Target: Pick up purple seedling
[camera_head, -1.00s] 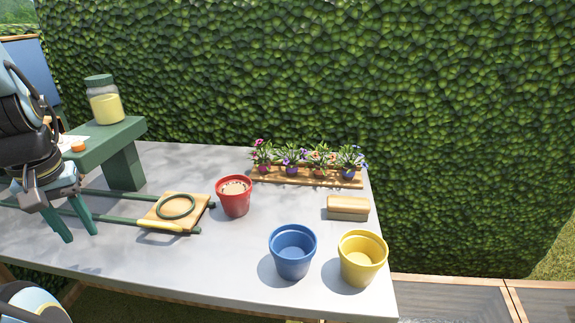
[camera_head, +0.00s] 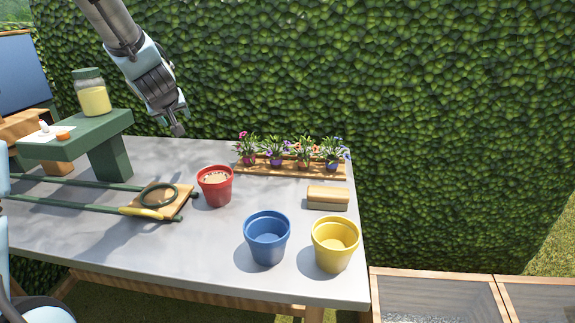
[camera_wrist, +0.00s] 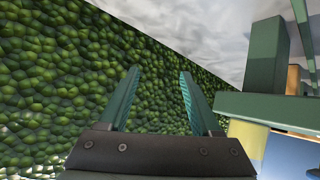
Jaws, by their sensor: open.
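Potted seedlings stand in a row in a wooden rack (camera_head: 290,174) at the back of the table in the head view. The rightmost seedling (camera_head: 333,153) also has violet-blue flowers. My gripper (camera_wrist: 158,85) is open and empty, its two green fingers apart in the wrist view against the hedge. In the head view my arm is raised to the left of the rack, clear of the seedlings, and the fingers are hard to make out. The wrist view shows no seedling.
A red pot with soil (camera_head: 215,186) stands left of the rack. Blue (camera_head: 267,240) and yellow (camera_head: 335,246) empty pots stand at the front right. A tan block (camera_head: 328,198) lies behind them. A green stand (camera_head: 80,135) carries a jar (camera_head: 92,94). The hedge (camera_head: 350,70) rises behind.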

